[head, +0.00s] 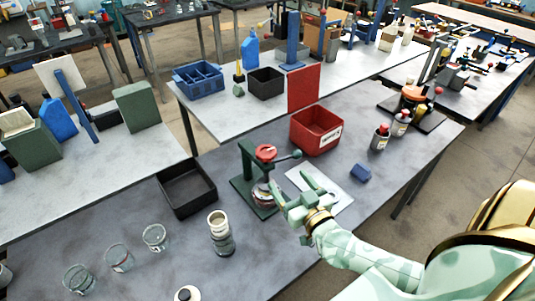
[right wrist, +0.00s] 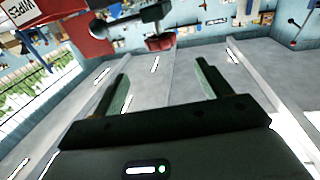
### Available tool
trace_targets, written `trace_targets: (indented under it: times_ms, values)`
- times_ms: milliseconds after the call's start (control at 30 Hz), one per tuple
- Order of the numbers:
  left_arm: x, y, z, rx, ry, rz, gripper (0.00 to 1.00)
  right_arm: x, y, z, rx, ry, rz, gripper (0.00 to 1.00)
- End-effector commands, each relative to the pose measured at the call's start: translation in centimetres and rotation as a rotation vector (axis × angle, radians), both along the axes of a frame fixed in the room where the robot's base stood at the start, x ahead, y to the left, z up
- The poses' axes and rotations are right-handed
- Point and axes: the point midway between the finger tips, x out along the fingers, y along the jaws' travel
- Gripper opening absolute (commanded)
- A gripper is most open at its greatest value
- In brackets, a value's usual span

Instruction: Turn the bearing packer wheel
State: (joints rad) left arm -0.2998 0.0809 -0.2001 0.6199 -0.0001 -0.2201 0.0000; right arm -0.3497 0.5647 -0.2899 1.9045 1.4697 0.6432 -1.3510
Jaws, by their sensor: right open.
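The bearing packer (head: 248,184) is a green stand on the table with a red wheel (head: 266,152) on top. A crank arm runs right from the wheel to a dark knob (head: 296,154). My right gripper (head: 291,184) is open and empty, just right of and in front of the packer, below the crank knob in the picture. In the right wrist view its fingers (right wrist: 163,70) stand apart with nothing between them. A red part (right wrist: 160,43) and a dark arm with a ball end, likely the packer's, show beyond the fingertips. My left gripper is not in view.
A red bin (head: 317,139) with a wipes label stands behind the packer. A white sheet (head: 335,200) lies by my gripper, a blue block (head: 360,173) right of it. A black tray (head: 171,190) stands left, stacked round parts (head: 221,243) in front, and glass jars (head: 119,257) front left.

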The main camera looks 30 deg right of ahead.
Motion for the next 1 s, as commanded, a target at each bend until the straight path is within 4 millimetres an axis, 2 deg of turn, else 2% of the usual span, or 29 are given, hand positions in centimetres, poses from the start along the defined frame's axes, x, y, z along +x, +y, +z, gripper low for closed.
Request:
trace_targets:
  times_ms: [167,400,600,800,1000]
  values:
    - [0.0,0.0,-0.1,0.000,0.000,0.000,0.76,3.1,-0.3,0.2,0.002,-0.005,-0.002,0.77]
    - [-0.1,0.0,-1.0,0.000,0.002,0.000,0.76,9.3,-0.9,0.1,0.001,-0.005,-0.004,0.77]
    - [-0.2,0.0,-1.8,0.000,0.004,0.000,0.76,13.4,-1.3,0.1,0.002,-0.004,-0.003,0.77]
    - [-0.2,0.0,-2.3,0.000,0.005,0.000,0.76,15.4,-1.5,0.1,0.001,-0.001,-0.003,0.77]
    - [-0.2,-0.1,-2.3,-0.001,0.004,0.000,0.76,15.8,-1.5,0.1,0.000,-0.001,-0.002,0.77]
